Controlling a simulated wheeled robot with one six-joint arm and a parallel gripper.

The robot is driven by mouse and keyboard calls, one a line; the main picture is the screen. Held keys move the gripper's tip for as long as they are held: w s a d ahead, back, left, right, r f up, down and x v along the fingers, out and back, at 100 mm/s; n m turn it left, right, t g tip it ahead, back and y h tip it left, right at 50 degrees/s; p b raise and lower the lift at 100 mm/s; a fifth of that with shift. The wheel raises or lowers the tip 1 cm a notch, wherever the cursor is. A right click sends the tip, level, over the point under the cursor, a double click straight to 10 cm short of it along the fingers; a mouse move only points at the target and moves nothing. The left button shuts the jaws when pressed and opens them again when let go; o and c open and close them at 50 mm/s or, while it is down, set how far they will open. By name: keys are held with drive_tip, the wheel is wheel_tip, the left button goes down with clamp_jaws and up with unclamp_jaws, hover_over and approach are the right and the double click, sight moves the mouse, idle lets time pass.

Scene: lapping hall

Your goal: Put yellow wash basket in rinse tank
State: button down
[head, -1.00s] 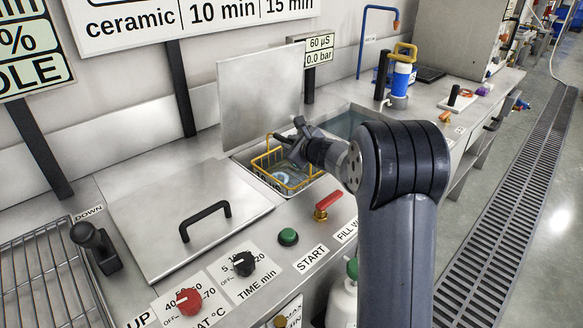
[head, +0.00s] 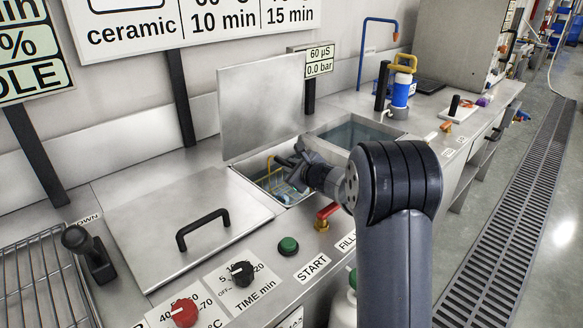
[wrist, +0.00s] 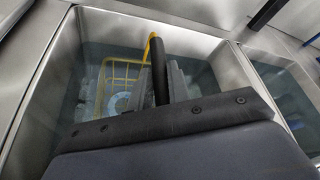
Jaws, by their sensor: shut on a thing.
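The yellow wash basket (head: 271,176) is a wire frame, now low inside the open middle tank (head: 240,171), whose lid stands up behind it. In the wrist view the basket (wrist: 104,88) shows left of the fingers, inside the tank walls (wrist: 62,62), with a pale blue ring-shaped thing in it. My gripper (head: 292,163) reaches into the tank opening from the right. In the wrist view my gripper (wrist: 160,85) is shut on the basket's dark handle bar. The fingers hide part of the basket, and I cannot tell whether it touches the tank floor.
The raised lid (head: 262,105) stands close behind my gripper. A second water-filled tank (head: 345,133) lies to the right. A closed lid with a black handle (head: 203,228) covers the left tank. A red-handled valve (head: 327,215) and green button (head: 288,245) sit in front.

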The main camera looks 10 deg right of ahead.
drive_tip(key=shift+f+b, duration=0.2)
drive_tip(key=shift+b, duration=0.15)
drive_tip(key=c, duration=1.3)
unclamp_jaws()
drive_tip(key=shift+c, duration=0.2)
drive_tip(key=shift+r+p, duration=0.85)
drive_tip(key=shift+p, duration=0.35)
drive_tip(key=v, duration=0.7)
drive_tip(key=shift+s+f+b, duration=0.25)
drive_tip(key=shift+b, duration=0.2)
drive_tip(key=shift+d, duration=0.1)
